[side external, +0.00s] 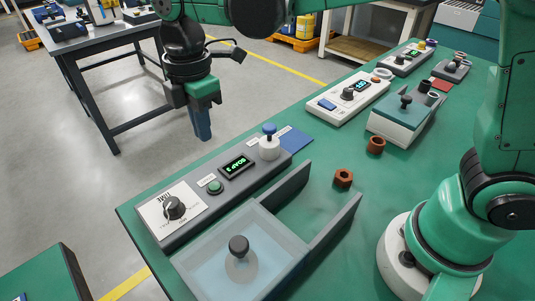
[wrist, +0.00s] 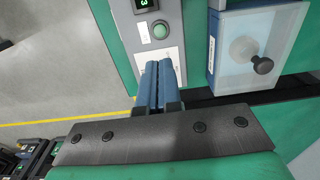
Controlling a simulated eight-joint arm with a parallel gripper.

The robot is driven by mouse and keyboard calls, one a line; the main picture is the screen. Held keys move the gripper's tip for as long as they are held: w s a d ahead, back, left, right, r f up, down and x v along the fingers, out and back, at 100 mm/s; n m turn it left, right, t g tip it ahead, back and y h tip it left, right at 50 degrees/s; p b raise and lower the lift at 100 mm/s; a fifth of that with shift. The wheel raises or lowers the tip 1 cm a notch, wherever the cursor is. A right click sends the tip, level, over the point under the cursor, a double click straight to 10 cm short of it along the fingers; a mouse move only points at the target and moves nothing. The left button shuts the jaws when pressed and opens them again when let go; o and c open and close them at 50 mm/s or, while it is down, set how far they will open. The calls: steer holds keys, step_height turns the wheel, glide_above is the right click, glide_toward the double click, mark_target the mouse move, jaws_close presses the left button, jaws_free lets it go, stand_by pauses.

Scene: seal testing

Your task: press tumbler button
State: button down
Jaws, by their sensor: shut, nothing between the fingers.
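A round green button (side external: 215,187) sits on a long grey control panel (side external: 190,233), between a dark dial (side external: 174,208) and a small lit display (side external: 235,166). The button also shows in the wrist view (wrist: 160,31), just beyond my fingertips. My gripper (side external: 203,136) is shut and empty, its blue fingers together and pointing down. It hangs above the panel, apart from the button. In the wrist view the fingers (wrist: 165,64) overlap the lower part of the panel's light plate, and the dial is hidden there.
A clear-lidded box (side external: 240,262) with a black knob stands in front of the panel. A blue-topped white knob (side external: 269,143) rises at the panel's right end. Brown nuts (side external: 343,178) lie on the green table. A white device (side external: 347,98) stands farther back.

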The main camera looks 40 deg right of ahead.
mark_target(214, 185)
step_height(214, 185, down, 11)
steer(key=shift+f, duration=0.1)
stand_by(0.5)
steer(key=shift+f, duration=0.8)
step_height(214, 185, up, 15)
steer(key=shift+f, duration=0.15)
steer(key=shift+d, duration=0.1)
stand_by(0.5)
